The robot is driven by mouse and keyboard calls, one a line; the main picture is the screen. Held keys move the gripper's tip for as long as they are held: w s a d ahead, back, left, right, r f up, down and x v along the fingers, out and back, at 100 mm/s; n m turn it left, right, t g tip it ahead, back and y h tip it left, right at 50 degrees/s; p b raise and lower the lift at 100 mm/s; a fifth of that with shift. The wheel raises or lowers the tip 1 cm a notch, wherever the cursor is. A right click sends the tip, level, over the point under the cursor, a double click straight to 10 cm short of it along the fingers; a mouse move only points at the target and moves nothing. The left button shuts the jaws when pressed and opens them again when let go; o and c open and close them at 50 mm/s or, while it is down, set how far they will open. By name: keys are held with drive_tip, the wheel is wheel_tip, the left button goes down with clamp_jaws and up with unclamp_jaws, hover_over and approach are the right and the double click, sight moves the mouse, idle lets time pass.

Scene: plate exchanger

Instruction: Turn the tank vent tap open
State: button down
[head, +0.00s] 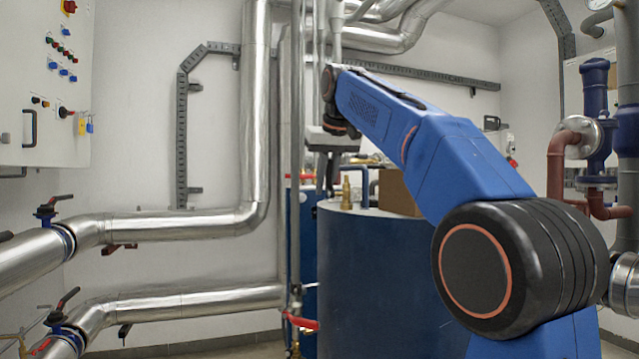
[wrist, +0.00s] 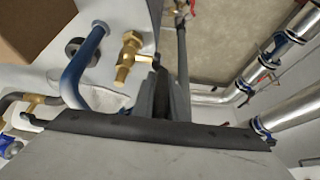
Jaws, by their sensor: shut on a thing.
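My gripper (head: 327,178) reaches down over the top edge of a dark blue round tank (head: 385,280). In the wrist view its fingers (wrist: 172,88) are close together, shut on a part that they mostly hide, most likely the tank vent tap's handle. How far the tap is turned cannot be seen. A brass fitting (head: 346,193) stands upright on the tank top just right of the fingers.
A bent blue pipe (wrist: 82,68) and a cardboard box (head: 400,190) are on the tank top beside the fitting. A vertical pipe (head: 297,120) stands close left of my gripper. Silver pipes (head: 180,225) run along the left. A control panel (head: 45,80) hangs at far left.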

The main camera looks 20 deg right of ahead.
drive_tip(key=shift+w+g, duration=0.2)
drive_tip(key=shift+g, duration=0.3)
drive_tip(key=shift+f, duration=0.1)
idle(0.3)
drive_tip(key=c, duration=1.8)
unclamp_jaws()
drive_tip(key=shift+o, duration=0.2)
drive_tip(key=shift+v, duration=3.7)
drive_tip(key=shift+w, duration=0.1)
